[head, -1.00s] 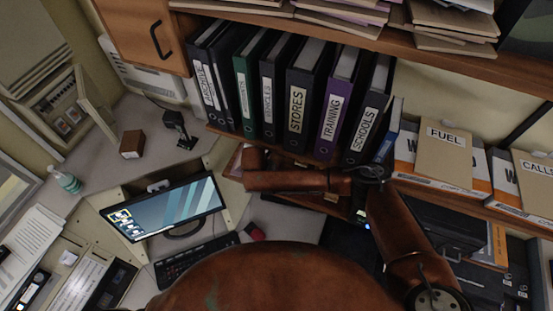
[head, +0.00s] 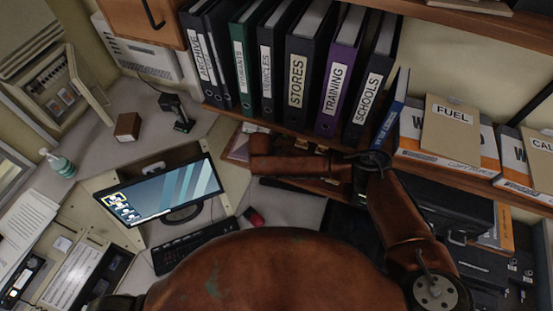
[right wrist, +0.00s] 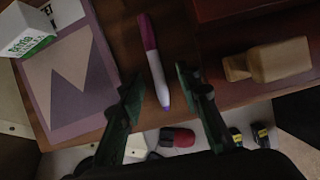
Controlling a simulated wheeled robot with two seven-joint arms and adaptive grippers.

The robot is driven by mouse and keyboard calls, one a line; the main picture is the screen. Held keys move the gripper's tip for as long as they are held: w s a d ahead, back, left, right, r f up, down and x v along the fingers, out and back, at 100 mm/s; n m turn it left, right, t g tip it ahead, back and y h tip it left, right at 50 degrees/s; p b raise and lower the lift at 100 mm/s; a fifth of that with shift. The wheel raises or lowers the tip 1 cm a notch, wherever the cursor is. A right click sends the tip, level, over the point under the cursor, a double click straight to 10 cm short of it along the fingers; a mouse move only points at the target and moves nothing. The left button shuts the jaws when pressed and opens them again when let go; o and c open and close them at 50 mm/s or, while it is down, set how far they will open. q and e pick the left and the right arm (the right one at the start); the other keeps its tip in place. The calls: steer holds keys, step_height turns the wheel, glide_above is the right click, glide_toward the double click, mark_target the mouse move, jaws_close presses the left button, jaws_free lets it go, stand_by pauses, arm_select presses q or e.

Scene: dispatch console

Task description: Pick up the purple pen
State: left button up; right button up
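The purple pen (right wrist: 154,62), with a purple cap end and a white barrel, lies on a brown wooden shelf in the right wrist view. My right gripper (right wrist: 157,82) is open, with one dark green finger on each side of the pen. The fingers look apart from the pen, and I cannot tell their height above it. In the head view my right arm reaches left below the binders; its gripper and the pen cannot be made out there. My left gripper is not in view.
A purple-bordered card (right wrist: 72,80) lies left of the pen, and a wooden-handled object (right wrist: 268,62) lies right of it. A red and black object (right wrist: 178,139) is below the shelf edge. A row of binders (head: 297,75) and a monitor (head: 165,192) are nearby.

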steer(key=shift+s+r, duration=0.1)
steer(key=shift+w, duration=0.3)
steer(key=shift+c, duration=1.2)
steer(key=shift+s, duration=0.15)
steer(key=c, duration=0.3)
jaws_close()
